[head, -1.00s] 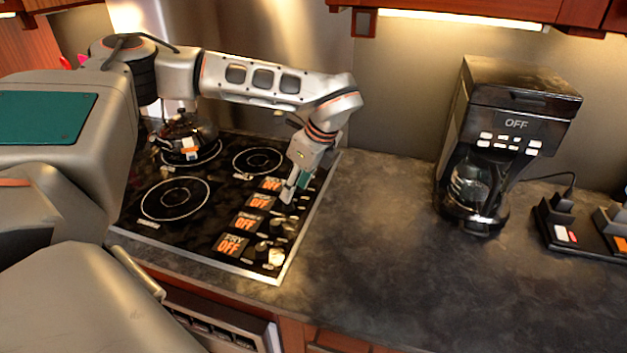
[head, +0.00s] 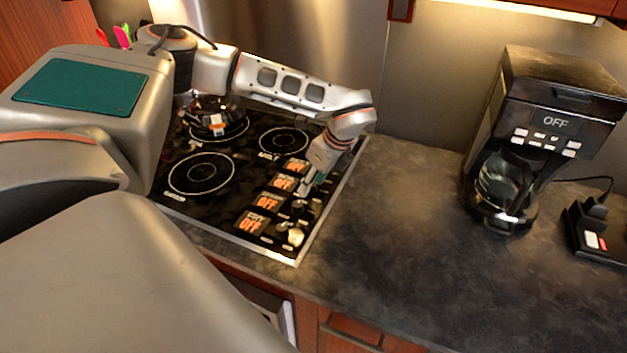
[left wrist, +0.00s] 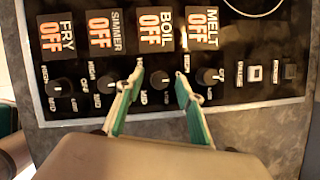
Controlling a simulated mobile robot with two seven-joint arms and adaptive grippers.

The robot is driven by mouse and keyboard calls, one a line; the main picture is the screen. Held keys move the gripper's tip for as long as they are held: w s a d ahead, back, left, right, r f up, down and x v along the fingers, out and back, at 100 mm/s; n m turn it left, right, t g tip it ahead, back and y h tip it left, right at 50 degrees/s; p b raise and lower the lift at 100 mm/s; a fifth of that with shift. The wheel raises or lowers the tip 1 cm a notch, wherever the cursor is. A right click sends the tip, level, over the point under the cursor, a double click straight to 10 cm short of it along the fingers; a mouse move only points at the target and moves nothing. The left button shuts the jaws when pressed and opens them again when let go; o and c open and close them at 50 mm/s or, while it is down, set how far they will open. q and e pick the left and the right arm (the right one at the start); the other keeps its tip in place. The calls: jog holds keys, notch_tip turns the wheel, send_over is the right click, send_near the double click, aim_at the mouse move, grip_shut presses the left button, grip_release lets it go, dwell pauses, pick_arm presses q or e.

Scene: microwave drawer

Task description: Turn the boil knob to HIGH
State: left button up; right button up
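The boil knob (left wrist: 160,80) is a dark round knob below the BOIL display (left wrist: 151,33), which reads OFF in orange. My left gripper (left wrist: 160,77) is open, with one green-padded finger on each side of the boil knob in the left wrist view. Gaps show between the knob and both fingertips; I cannot tell if either touches. In the head view my left gripper (head: 307,189) is low over the knob row at the stove's right side and hides the boil knob. My right gripper is not in view.
The simmer knob (left wrist: 105,84) and melt knob (left wrist: 207,75) flank the boil knob closely; the fry knob (left wrist: 62,87) is further left. All displays read OFF. A kettle (head: 215,115) stands on a rear burner. A coffee maker (head: 545,130) stands right; the counter between is clear.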

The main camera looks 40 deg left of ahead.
pick_arm(q)
grip_shut()
jog(key=shift+m, duration=0.3)
